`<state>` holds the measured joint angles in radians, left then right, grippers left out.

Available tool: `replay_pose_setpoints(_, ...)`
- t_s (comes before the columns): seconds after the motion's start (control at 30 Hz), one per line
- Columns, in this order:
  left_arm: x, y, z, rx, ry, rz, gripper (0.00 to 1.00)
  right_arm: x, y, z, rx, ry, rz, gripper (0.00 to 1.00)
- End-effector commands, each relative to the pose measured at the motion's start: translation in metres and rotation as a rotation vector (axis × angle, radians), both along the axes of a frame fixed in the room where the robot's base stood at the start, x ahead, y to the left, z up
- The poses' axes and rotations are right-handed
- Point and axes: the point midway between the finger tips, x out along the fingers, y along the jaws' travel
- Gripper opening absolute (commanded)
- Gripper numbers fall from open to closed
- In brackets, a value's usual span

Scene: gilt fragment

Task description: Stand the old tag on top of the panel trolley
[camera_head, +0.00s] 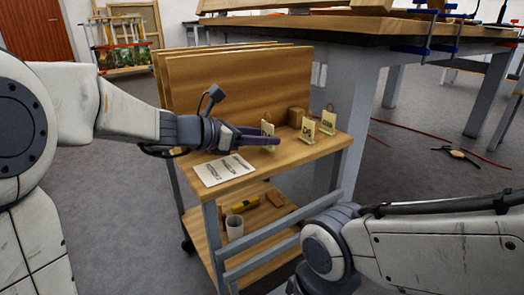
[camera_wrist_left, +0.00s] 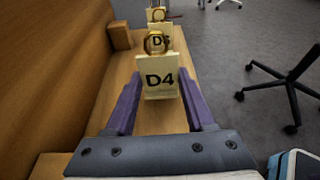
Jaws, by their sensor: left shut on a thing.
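The panel trolley (camera_head: 285,168) has a wooden top with tall wooden panels (camera_head: 240,85) upright along its back. My left gripper (camera_head: 265,139) is low over the top, shut on a cream tag (camera_wrist_left: 158,77) marked D4 with a ring at its top. The tag is upright between the purple fingers and shows partly in the head view (camera_head: 267,128). I cannot tell whether it touches the top. A second tag (camera_head: 308,130), D5 in the wrist view, stands beyond it, and a third tag (camera_head: 328,122) behind that. My right gripper is not in view.
A printed sheet (camera_head: 223,169) lies on the trolley top's near left. A wooden block (camera_head: 296,116) stands by the panels. A workbench (camera_head: 400,35) stands close behind to the right.

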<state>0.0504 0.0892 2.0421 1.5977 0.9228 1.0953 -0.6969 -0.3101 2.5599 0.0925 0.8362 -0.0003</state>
Motion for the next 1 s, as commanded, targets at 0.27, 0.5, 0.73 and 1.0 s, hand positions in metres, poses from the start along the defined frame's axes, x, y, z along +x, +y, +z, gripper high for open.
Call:
replay_pose_setpoints(0.27, 0.000, 0.000, -0.017, 0.000, 0.000, 0.000, 0.03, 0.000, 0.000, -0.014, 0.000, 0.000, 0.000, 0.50)
replay_pose_setpoints(0.5, 0.000, 0.000, -0.019, -0.001, 0.001, 0.000, 0.73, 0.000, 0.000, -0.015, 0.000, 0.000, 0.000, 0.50)
replay_pose_setpoints(0.73, 0.000, 0.000, -0.018, -0.001, 0.001, 0.000, 0.84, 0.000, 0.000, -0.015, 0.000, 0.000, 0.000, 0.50)
replay_pose_setpoints(1.0, -0.006, 0.010, -0.010, 0.000, 0.000, 0.005, 0.84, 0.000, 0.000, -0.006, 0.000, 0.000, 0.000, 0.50)
